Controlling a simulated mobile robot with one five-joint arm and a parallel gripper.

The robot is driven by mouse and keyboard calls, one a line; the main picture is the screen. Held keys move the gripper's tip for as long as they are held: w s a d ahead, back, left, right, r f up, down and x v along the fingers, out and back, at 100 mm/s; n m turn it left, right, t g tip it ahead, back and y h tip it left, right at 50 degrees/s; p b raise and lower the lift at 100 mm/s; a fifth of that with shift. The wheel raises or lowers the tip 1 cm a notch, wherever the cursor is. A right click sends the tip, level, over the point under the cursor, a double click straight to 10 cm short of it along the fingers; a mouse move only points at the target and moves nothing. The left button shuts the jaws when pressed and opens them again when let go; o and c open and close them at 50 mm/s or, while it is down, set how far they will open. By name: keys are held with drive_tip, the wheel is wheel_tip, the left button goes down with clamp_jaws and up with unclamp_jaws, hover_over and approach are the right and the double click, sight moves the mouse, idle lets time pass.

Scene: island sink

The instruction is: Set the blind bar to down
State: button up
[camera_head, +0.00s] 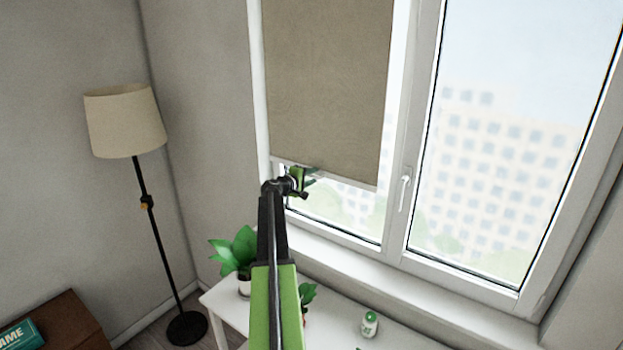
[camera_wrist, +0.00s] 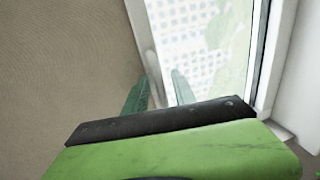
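The blind bar (camera_head: 348,181) is a thin pale strip along the lower edge of the brown blind (camera_head: 325,85), which covers most of the left window pane. A strip of glass shows below it. My gripper (camera_head: 309,177) is at the left part of the bar. In the wrist view the bar (camera_wrist: 150,62) runs down into the space between the two green fingers (camera_wrist: 161,92) of my gripper. The fingers are apart, with a gap visible beside the bar. Whether either finger touches the bar cannot be told.
A white table (camera_head: 222,305) below the window holds a potted plant (camera_head: 236,252) and a small bottle (camera_head: 369,323). A floor lamp (camera_head: 126,122) stands at the left. The window handle (camera_head: 404,192) is right of the bar. The windowsill (camera_head: 400,288) looks clear.

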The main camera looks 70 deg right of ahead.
drive_tip(key=shift+c, duration=0.3)
clamp_jaws()
idle(1.1)
